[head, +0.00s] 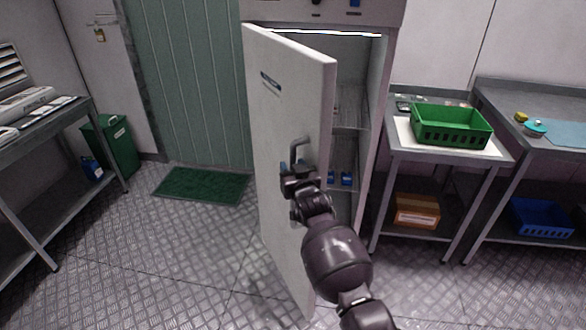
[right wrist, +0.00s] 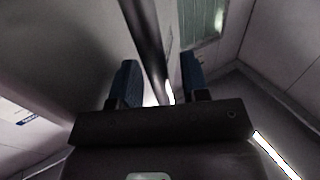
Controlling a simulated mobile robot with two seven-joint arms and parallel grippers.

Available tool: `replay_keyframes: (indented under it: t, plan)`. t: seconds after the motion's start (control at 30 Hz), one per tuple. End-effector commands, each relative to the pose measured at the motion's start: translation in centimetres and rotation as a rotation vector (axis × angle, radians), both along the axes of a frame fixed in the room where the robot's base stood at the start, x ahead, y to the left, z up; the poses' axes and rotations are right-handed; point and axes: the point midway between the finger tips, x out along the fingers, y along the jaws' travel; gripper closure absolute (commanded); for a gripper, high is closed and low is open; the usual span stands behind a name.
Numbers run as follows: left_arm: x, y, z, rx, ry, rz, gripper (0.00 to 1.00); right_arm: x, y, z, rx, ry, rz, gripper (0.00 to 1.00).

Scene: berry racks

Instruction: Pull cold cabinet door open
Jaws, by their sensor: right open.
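The cold cabinet (head: 380,100) stands at the back centre. Its white door (head: 285,110) is swung partly open toward me, and the shelves inside show. The dark bar handle (head: 299,146) is on the door's face near its free edge. My right gripper (head: 290,169) is at the handle's lower part, with its jaws open. In the right wrist view the handle (right wrist: 143,35) runs between the two blue-padded fingers (right wrist: 158,82), and they look apart from it. My left gripper is not in view.
A steel table with a green crate (head: 450,139) stands right of the cabinet, with a cardboard box (head: 416,211) on its lower shelf. A green mat (head: 202,186) lies left of the door. The metal floor (head: 190,265) at front left is clear.

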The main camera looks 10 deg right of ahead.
Motion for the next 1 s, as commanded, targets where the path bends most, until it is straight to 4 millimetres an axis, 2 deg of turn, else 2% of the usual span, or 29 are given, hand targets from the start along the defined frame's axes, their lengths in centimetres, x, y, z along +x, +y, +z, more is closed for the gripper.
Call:
replay_keyframes:
  t: [0.3, 0.47, 1.0]
  plan:
    - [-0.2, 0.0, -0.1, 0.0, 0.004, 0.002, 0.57, -0.1, -0.1, -0.1, 0.0, 0.002, -0.001, 0.57]
    - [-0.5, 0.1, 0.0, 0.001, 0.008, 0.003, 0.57, -1.1, -0.3, -0.2, 0.0, 0.003, -0.002, 0.57]
    - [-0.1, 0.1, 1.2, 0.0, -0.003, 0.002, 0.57, -8.9, -1.2, -0.1, 0.0, 0.002, -0.001, 0.57]
